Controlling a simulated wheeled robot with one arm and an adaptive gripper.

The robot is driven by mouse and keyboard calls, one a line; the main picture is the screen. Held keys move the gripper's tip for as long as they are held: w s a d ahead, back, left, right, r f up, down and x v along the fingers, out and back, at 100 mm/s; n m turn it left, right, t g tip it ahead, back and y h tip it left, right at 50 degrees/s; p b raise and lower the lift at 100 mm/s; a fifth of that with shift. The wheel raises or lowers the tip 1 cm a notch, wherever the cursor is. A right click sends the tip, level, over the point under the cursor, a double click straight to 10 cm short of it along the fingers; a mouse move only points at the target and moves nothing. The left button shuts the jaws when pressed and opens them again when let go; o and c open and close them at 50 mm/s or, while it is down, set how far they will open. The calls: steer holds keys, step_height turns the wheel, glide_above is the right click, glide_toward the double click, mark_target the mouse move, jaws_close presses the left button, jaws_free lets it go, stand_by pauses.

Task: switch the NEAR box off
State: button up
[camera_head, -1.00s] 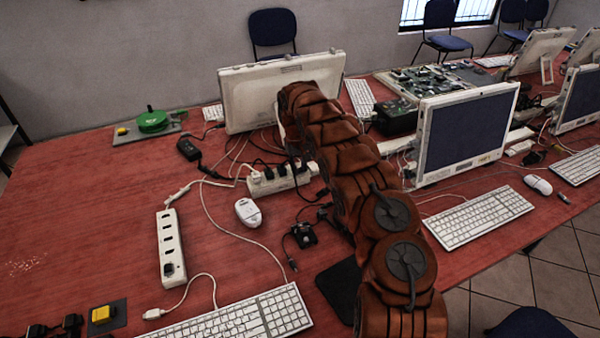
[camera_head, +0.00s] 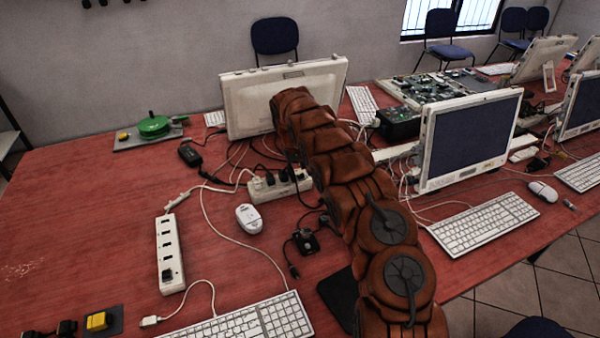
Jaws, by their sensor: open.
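A yellow block (camera_head: 98,321) sits on a dark plate at the near left edge, with dark plugs beside it. A white power strip (camera_head: 170,255) lies behind it, with a dark piece at its near end. A second white power strip (camera_head: 279,186) lies farther back, with dark plugs in it and my arm passing close to its right end. A smaller yellow block (camera_head: 123,136) sits at the far left beside a green round part (camera_head: 153,125). I cannot tell which of these is the near box. My brown-covered arm reaches over the table; its gripper is not visible.
A white mouse (camera_head: 249,218), a keyboard (camera_head: 243,322) and loose cables lie on the red table (camera_head: 80,215). A monitor (camera_head: 468,140) stands to the right, and a white panel (camera_head: 240,100) stands behind my arm's far end. The left-middle of the table is clear.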

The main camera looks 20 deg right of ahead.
steer(key=shift+r, duration=0.1)
steer(key=p, duration=0.1)
steer(key=y+p, duration=0.1)
steer(key=p, duration=0.1)
steer(key=shift+d+r, duration=0.15)
steer(key=shift+d, duration=0.1)
steer(key=y+p, duration=0.2)
steer(key=p, duration=0.2)
steer(key=shift+d, duration=0.2)
steer(key=shift+f+y+p, duration=0.2)
steer(key=shift+y+p, duration=0.2)
steer(key=shift+s+r+m+h+b, duration=0.65)
steer(key=shift+s+r+b, duration=2.25)
steer(key=shift+r, duration=4.85)
steer(key=s+a+r, duration=0.2)
steer(key=s+r, duration=0.1)
steer(key=s, duration=0.5)
steer(key=s+a+r+g, duration=0.1)
steer(key=s+a+r, duration=0.2)
steer(key=s, duration=0.5)
steer(key=shift+s+a+r+h+b, duration=0.15)
steer(key=shift+a+r+h+b, duration=0.2)
steer(key=shift+r+h, duration=0.1)
steer(key=shift+m, duration=0.25)
